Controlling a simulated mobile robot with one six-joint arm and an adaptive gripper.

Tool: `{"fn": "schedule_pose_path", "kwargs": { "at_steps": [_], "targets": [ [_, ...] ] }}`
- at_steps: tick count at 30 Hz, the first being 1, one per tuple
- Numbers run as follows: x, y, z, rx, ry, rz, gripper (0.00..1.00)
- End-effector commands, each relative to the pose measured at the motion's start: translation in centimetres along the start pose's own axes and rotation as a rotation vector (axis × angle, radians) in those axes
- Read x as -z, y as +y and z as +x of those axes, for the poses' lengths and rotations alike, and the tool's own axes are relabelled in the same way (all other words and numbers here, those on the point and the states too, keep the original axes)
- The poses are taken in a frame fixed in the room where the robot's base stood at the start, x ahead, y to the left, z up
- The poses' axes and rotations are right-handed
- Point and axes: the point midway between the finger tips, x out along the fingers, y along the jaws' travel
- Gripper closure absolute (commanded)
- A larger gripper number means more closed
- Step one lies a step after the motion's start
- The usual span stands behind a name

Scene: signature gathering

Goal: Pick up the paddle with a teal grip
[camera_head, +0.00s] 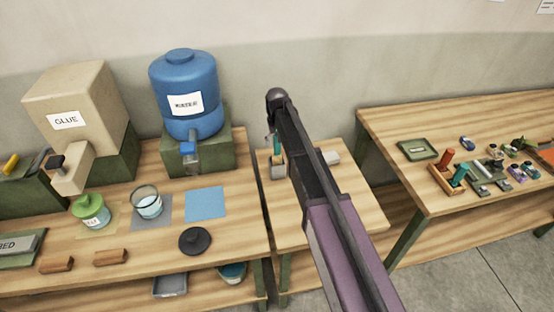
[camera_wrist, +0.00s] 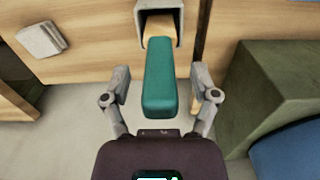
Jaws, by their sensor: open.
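The paddle's teal grip (camera_wrist: 163,76) shows in the wrist view, with a pale wooden part (camera_wrist: 159,32) behind it reaching into a grey square holder (camera_wrist: 178,12). My gripper (camera_wrist: 160,88) is open, with one finger on each side of the teal grip and a visible gap on both sides. In the head view, a small piece of teal (camera_head: 277,138) shows beside my arm, above the grey holder (camera_head: 278,171) on the small middle table. My arm hides much of that spot. The paddle's far end is hidden in the holder.
A green stand (camera_head: 215,153) with a blue water jug (camera_head: 186,80) stands left of the middle table. A small light block (camera_head: 330,157) lies right of the holder. The right table (camera_head: 400,125) carries several small items. The left table holds a glue dispenser (camera_head: 75,95) and jars.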

Motion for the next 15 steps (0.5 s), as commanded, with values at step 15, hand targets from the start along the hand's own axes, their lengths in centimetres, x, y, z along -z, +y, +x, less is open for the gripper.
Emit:
{"fn": "schedule_pose_path", "kwargs": {
  "at_steps": [15],
  "targets": [
    [0.00,0.00,1.01,0.000,0.000,0.000,0.23]
  ]
}}
